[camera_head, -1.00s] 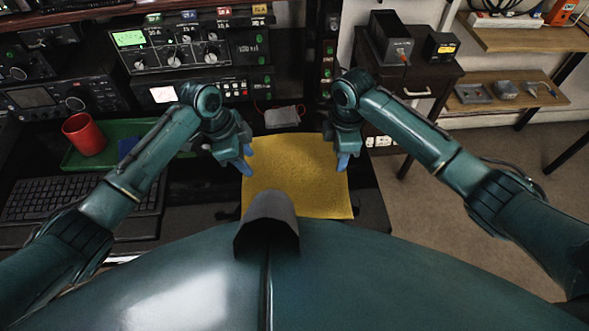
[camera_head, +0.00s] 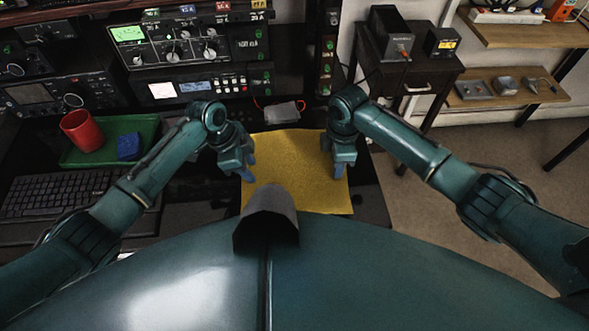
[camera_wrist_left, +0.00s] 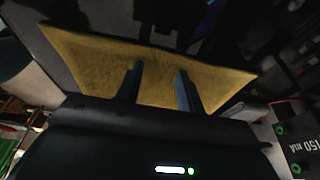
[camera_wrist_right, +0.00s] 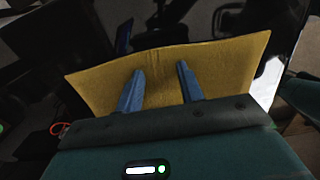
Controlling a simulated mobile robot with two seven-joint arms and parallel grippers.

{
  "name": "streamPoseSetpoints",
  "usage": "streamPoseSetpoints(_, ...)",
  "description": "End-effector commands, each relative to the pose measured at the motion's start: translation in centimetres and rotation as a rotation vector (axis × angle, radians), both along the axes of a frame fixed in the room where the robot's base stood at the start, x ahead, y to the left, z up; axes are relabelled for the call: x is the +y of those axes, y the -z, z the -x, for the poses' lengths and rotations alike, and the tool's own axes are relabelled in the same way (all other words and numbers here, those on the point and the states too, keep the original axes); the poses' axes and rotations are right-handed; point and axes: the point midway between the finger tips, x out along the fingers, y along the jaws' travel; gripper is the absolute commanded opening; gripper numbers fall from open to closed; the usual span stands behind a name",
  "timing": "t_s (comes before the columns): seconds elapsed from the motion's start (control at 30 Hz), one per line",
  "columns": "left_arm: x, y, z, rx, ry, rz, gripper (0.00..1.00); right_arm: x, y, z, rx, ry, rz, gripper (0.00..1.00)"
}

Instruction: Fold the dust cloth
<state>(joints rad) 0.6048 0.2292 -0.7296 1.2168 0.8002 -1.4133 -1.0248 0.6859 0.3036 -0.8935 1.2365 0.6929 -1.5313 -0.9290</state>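The yellow dust cloth (camera_head: 290,160) lies spread out on the dark desk in front of me, in one layer as far as I can see. My dark hood-shaped body part covers part of its near edge. My left gripper (camera_head: 250,172) is over the cloth's left edge, and my right gripper (camera_head: 339,172) is over its right edge. In the left wrist view the fingers (camera_wrist_left: 159,70) are apart with bare cloth (camera_wrist_left: 95,55) between them. In the right wrist view the fingers (camera_wrist_right: 160,69) are also apart over the cloth (camera_wrist_right: 225,65). I cannot tell whether the fingertips touch it.
A red cup (camera_head: 82,131) and a blue item (camera_head: 129,146) sit on a green tray (camera_head: 72,158) at left, behind a keyboard (camera_head: 60,195). A small grey object (camera_head: 281,113) lies behind the cloth. Radio equipment (camera_head: 190,45) lines the back. A side table (camera_head: 420,73) stands right.

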Motion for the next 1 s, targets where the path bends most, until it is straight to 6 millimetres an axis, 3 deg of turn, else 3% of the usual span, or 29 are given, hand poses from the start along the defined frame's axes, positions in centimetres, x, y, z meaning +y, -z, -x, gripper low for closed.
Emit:
streamPoseSetpoints(0.9,0.06,0.13,0.08,0.002,0.000,-0.002,0.00,-0.09,0.19,0.13,0.004,0.001,0.002,0.00)
streamPoseSetpoints(1.0,0.06,0.13,0.08,0.002,0.000,-0.002,0.00,-0.09,0.20,0.14,0.004,0.001,0.002,0.00)
